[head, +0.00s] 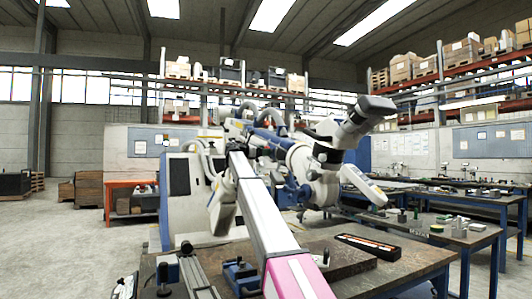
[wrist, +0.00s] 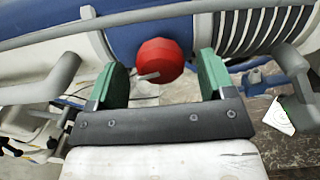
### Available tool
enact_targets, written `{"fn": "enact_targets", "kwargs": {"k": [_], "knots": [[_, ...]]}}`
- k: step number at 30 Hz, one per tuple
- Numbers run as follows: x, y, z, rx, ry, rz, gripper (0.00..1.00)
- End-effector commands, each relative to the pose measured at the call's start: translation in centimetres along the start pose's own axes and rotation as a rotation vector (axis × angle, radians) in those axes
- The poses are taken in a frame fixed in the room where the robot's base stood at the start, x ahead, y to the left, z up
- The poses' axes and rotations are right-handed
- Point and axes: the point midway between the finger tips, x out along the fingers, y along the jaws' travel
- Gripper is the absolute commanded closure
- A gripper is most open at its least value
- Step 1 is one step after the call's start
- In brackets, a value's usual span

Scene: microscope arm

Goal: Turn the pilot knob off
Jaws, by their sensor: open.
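A red faceted knob (wrist: 157,58) with a short pale lever sticking out shows in the wrist view, against the blue and white microscope body (wrist: 180,28). It is the only knob I can make out, and I take it for the pilot knob. My gripper (wrist: 163,75) is open, its green pads standing left and right of the knob with a gap on each side. The knob appears between the pads or just beyond them; I cannot tell the depth. In the head view the large white and blue microscope arm (head: 300,160) stands ahead, but the knob cannot be made out.
Black ribbed hose or bellows (wrist: 265,30) lies right of the knob, and a pale rail crosses above it. A grey bracket (wrist: 45,82) is close on the left. In the head view a workbench (head: 405,270) with a black tray (head: 368,247) stands in front.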

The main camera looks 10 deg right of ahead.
Motion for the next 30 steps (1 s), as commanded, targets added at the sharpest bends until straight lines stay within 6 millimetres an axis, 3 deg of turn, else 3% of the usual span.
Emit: {"fn": "enact_targets", "kwargs": {"k": [6,14,15,19,30], "knots": [[1.6,0.0,0.0,0.000,0.000,-0.001,0.24],[1.6,0.0,0.0,0.000,0.000,0.000,0.24],[1.6,0.0,0.0,0.000,0.000,0.000,0.28],[1.6,0.0,0.0,0.000,0.000,0.000,0.70],[1.6,0.0,0.0,0.035,0.000,-0.001,0.73]]}}
